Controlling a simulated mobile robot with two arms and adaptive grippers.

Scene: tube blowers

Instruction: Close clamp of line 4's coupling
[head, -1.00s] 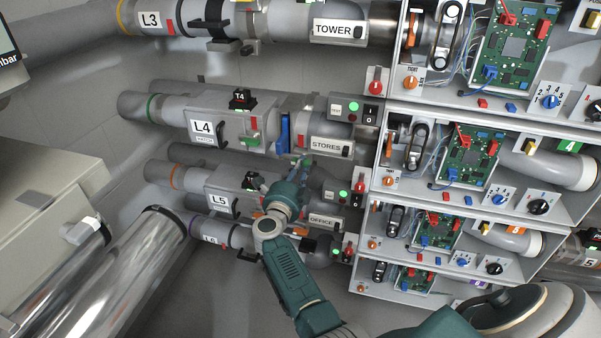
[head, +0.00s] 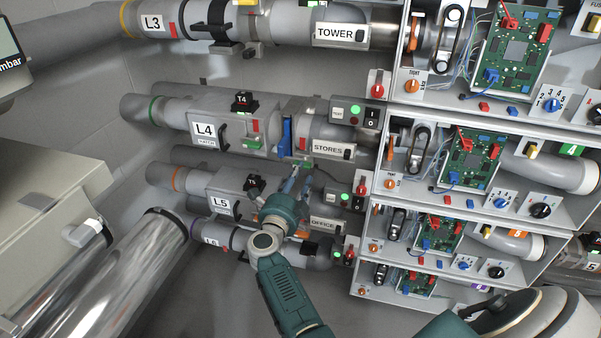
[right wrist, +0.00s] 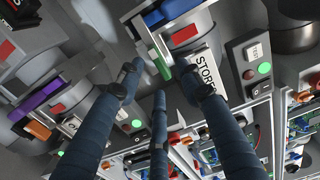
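Line 4's pipe carries the label L4 (head: 204,131) and runs right to the STORES label (head: 328,150). Its coupling is a grey joint with a blue lever (head: 284,138) hanging on its front, and a metal band above it. The blue part also shows at the top of the right wrist view (right wrist: 170,10). A small green piece (right wrist: 160,62) is beside the STORES label. My right gripper (head: 298,178) is below the coupling, fingers pointing up. In the right wrist view its fingers (right wrist: 157,80) are spread around the green piece; contact cannot be told. My left gripper is out of view.
Line 5's pipe (head: 222,204) and its OFFICE label (head: 323,224) lie close below, near my right gripper. A control box with a green light (head: 355,111) is at the right of the coupling. Shelves of circuit boards (head: 467,158) fill the right side.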

